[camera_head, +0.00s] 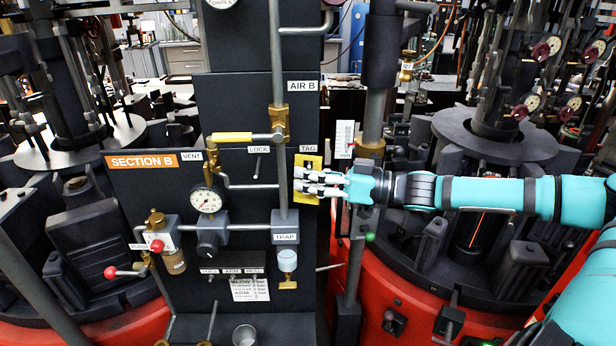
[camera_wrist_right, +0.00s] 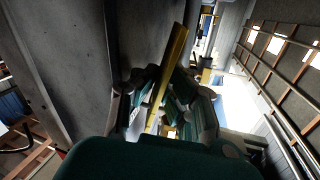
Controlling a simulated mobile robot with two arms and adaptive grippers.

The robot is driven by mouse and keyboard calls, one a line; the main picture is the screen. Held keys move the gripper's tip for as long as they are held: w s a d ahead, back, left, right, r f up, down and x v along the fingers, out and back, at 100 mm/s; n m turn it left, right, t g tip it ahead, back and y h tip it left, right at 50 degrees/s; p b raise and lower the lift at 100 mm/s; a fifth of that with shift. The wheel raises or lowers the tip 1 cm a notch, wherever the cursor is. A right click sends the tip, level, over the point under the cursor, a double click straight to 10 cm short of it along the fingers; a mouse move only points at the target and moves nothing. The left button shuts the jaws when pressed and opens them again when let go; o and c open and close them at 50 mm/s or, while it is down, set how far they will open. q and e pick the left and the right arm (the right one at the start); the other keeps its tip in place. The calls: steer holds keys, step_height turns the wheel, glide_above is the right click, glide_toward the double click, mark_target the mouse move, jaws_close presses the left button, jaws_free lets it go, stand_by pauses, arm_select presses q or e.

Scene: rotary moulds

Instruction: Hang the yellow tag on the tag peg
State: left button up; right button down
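The yellow tag (camera_head: 308,162) is a flat plate with a dark hole or slot near its top. It is upright against the dark panel, just below the TAG label (camera_head: 308,149). My right gripper (camera_head: 312,184) reaches in from the right, and its pale fingers cover the tag's middle. In the right wrist view, the tag (camera_wrist_right: 170,70) shows edge-on as a yellow strip running between the fingers (camera_wrist_right: 163,100), which look closed on it. The tag peg is hidden, so I cannot tell whether the tag is on it. My left gripper is not in view.
A bare pin (camera_head: 258,165) sticks out under the LOCK label. A vertical pipe (camera_head: 279,80) with a yellow-handled valve (camera_head: 233,138) is left of the tag. A gauge (camera_head: 206,200) is further left. A post (camera_head: 375,105) with a white card (camera_head: 345,138) stands close on the right.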

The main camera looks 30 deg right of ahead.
steer(key=c, duration=1.4)
jaws_free()
steer(key=shift+s+a, duration=0.1)
steer(key=shift+r, duration=0.1)
steer(key=shift+s+d+f+g, duration=0.2)
steer(key=shift+s+d+g, duration=0.1)
steer(key=shift+s, duration=0.1)
steer(key=v, duration=1.1)
steer(key=shift+f, duration=0.1)
